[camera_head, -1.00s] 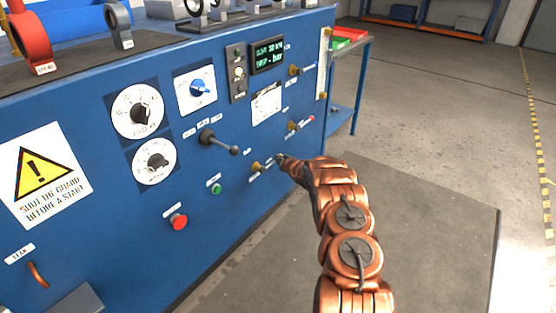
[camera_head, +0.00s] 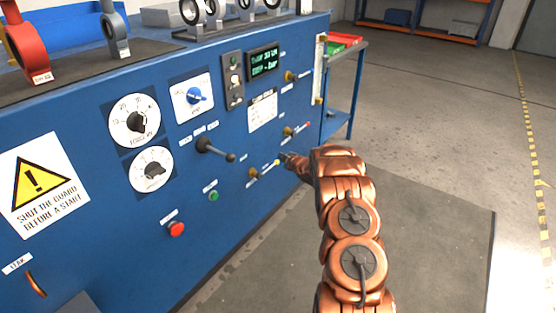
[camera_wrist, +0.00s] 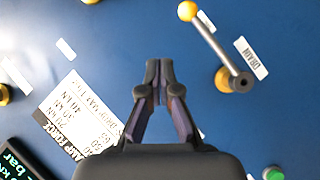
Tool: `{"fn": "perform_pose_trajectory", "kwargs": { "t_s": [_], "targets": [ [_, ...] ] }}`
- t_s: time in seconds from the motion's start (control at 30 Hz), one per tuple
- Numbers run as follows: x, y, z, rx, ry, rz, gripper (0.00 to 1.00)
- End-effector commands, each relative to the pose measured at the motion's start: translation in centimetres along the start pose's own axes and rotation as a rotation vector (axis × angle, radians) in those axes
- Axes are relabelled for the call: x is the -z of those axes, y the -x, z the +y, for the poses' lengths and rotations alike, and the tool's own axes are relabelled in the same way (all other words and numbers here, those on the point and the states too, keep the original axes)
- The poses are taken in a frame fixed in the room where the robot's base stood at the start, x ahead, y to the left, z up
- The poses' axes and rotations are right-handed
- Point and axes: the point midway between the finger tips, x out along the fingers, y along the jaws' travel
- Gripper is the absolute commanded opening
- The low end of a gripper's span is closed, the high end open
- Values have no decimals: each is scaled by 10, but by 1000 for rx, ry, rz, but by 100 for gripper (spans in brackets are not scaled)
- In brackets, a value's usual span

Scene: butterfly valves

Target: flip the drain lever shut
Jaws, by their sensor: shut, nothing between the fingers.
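The drain lever has a brass hub (camera_head: 253,172) on the blue panel and a thin arm ending in a yellow knob (camera_head: 277,162), pointing right along the panel. In the wrist view its grey arm (camera_wrist: 215,42) slants from the hub to the yellow knob at the top, beside the DRAIN label (camera_wrist: 251,57). My gripper (camera_head: 284,156) is close to the knob in the head view. In the wrist view my gripper (camera_wrist: 159,66) is shut and empty, its fingertips apart from the lever in the picture. Contact cannot be told from the head view.
A red-tipped lever (camera_head: 307,125) sits above right, and another brass-hubbed lever (camera_head: 290,76) higher up. A grey lever handle (camera_head: 215,150), a green button (camera_head: 213,196) and a red button (camera_head: 176,229) are to the left. Open floor lies right of the panel.

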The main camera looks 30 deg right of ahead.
Motion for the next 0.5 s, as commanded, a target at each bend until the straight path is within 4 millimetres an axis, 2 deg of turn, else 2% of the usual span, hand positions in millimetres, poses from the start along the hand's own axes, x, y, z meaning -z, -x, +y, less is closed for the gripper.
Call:
{"fn": "perform_pose_trajectory", "kwargs": {
  "t_s": [0.2, 0.5],
  "targets": [
    [-6, 28, 14, -1, -1, -2, 0],
    [-10, 51, 26, -1, 1, 0, 0]
  ]
}}
